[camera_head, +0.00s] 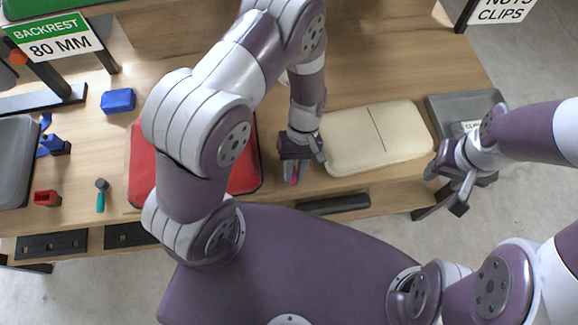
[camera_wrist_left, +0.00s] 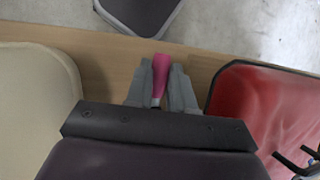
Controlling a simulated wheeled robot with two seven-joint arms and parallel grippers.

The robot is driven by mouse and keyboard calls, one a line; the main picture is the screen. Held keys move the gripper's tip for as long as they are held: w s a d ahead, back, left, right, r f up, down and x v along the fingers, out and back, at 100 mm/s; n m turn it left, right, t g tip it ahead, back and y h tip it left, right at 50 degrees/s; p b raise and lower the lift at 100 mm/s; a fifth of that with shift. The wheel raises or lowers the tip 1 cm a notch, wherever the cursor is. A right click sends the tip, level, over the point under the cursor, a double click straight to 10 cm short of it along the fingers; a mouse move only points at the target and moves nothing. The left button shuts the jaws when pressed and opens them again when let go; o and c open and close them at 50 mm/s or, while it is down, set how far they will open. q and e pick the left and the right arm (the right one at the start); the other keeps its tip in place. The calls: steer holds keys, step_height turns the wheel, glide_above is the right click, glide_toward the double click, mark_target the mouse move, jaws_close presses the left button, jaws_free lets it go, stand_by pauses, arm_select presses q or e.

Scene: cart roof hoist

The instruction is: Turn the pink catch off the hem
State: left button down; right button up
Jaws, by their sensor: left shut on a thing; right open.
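The pink catch (camera_wrist_left: 158,76) is between the fingers of my left gripper (camera_wrist_left: 160,85) in the left wrist view. My right gripper (camera_head: 452,192) is open and empty, by the grey tray at the right. I cannot make out a hem or how the catch joins it.
A grey tray (camera_head: 440,108) with a label lies at the right. A blue box (camera_head: 118,100), a red part (camera_head: 47,198) and a teal-handled tool (camera_head: 100,200) lie at the left. A dark bar (camera_head: 335,204) runs along the bench's front edge. Bare wood lies behind the cream pad.

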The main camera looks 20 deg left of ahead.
arm_select(q)
steer(key=shift+d+n, duration=0.1)
steer(key=shift+n, duration=0.2)
steer(key=c, duration=1)
jaws_free()
steer(key=shift+o, duration=0.2)
steer(key=shift+w+r, duration=0.1)
steer(key=p+v, duration=0.1)
steer(key=v, duration=1.1)
steer(key=shift+r, duration=0.2)
